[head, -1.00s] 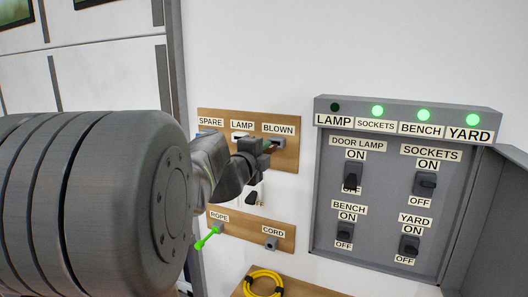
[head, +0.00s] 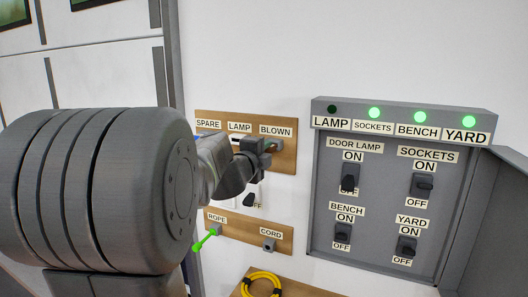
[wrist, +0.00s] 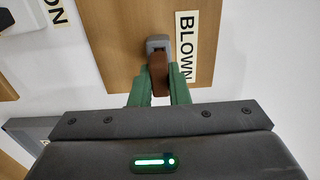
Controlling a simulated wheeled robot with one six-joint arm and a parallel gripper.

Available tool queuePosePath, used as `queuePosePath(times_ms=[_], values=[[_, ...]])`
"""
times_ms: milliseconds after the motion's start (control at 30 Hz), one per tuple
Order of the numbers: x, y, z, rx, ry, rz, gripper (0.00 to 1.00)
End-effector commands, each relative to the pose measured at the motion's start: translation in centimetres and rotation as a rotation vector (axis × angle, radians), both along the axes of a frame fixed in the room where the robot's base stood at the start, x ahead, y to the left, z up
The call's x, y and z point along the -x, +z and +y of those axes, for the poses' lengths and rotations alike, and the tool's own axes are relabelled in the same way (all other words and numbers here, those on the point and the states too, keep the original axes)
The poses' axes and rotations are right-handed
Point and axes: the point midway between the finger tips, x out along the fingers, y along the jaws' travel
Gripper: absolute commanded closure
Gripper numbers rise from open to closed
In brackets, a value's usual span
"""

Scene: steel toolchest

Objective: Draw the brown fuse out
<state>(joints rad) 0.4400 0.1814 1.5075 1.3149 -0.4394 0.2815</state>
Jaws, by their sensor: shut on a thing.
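The brown fuse (wrist: 159,80) shows in the wrist view between the green fingers of my gripper (wrist: 158,88), which are shut on it. Its far end meets the grey holder (wrist: 158,43) beside the BLOWN label (wrist: 185,45); I cannot tell how far it sits in it. In the head view my gripper (head: 269,147) is at the wooden fuse board (head: 288,158), just under the BLOWN label. The fuse is mostly hidden there by the gripper.
SPARE and LAMP positions lie left of BLOWN, partly behind my arm. Below are a small switch (head: 249,200) and a wooden rail (head: 287,238) with ROPE and CORD labels. A grey switch panel (head: 390,265) stands right; its LAMP light is dark, the others green.

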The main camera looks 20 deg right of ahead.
Motion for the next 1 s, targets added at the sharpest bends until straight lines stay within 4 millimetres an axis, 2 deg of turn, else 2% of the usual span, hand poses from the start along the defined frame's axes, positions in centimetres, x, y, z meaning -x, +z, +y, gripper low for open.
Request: queuePosePath(times_ms=[467,500,600,633,1000], values=[[-0.79,0.03,-0.91,0.0,0.0,0.0,1.0],[-0.83,0.02,-0.95,0.0,0.0,0.0,0.83],[-0.81,0.01,-0.91,0.0,0.0,0.0,0.63],[-0.8,0.01,-0.92,0.0,0.0,0.0,0.59],[-0.51,0.01,-0.57,0.0,0.001,0.0,0.59]])
